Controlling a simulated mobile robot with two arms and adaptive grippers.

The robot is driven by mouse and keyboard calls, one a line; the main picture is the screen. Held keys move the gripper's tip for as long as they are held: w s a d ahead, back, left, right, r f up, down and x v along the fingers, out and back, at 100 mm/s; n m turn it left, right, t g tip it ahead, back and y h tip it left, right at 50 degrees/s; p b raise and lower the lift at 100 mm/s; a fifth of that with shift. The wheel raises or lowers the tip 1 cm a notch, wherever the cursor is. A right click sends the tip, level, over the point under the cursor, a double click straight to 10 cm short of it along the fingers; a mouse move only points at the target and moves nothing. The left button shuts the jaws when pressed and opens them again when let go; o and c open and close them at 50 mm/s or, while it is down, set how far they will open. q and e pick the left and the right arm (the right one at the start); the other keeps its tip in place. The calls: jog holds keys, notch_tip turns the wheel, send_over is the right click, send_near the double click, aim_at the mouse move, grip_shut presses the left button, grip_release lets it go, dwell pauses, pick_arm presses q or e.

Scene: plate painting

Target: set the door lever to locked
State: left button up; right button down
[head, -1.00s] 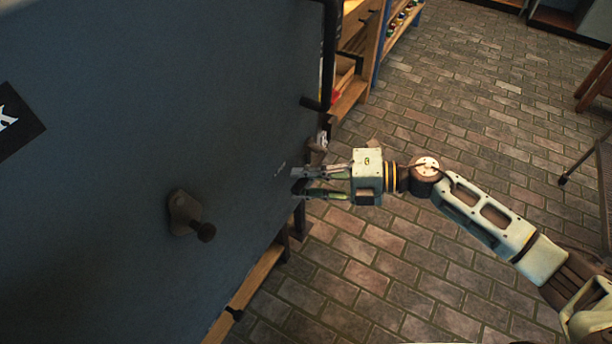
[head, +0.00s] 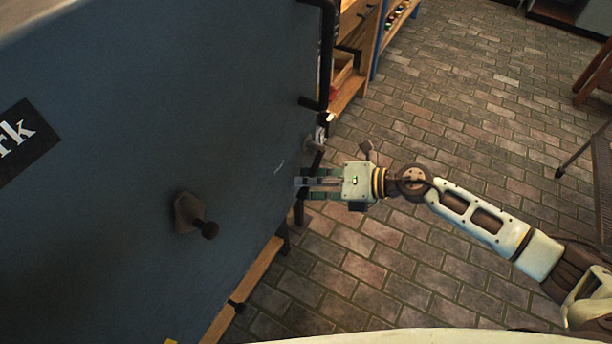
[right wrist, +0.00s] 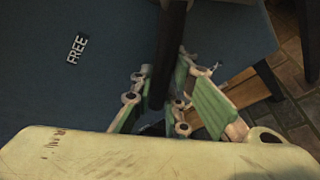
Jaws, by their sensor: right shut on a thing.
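A large blue-grey door panel (head: 120,130) fills the left of the head view. My right gripper (head: 303,188) is at its right edge. In the right wrist view, the gripper's green-sided fingers (right wrist: 158,90) are closed around a dark upright bar, which looks like the door lever (right wrist: 164,55). A small dark label reading FREE (right wrist: 77,49) is on the panel left of the bar. In the head view the fingers hide most of the lever. My left gripper is not in view.
A dark knob on a plate (head: 189,213) sticks out of the panel. A black bar handle (head: 326,60) runs along its upper right edge. Wooden shelving (head: 352,90) stands behind that edge. The brick floor (head: 460,110) to the right is mostly clear.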

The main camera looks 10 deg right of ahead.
jog(key=w+d+f+n+t+h+p, duration=0.3)
jog(key=w+d+n+t+p, duration=0.1)
jog(key=n, duration=0.3)
jog(key=shift+w+f, duration=0.3)
jog(key=shift+w, duration=0.45)
jog(key=shift+d+t, duration=0.1)
jog(key=shift+t, duration=0.3)
jog(key=c, duration=1.7)
grip_release()
jog(key=shift+w, duration=0.1)
jog(key=v, duration=1.2)
jog(key=shift+r, duration=0.3)
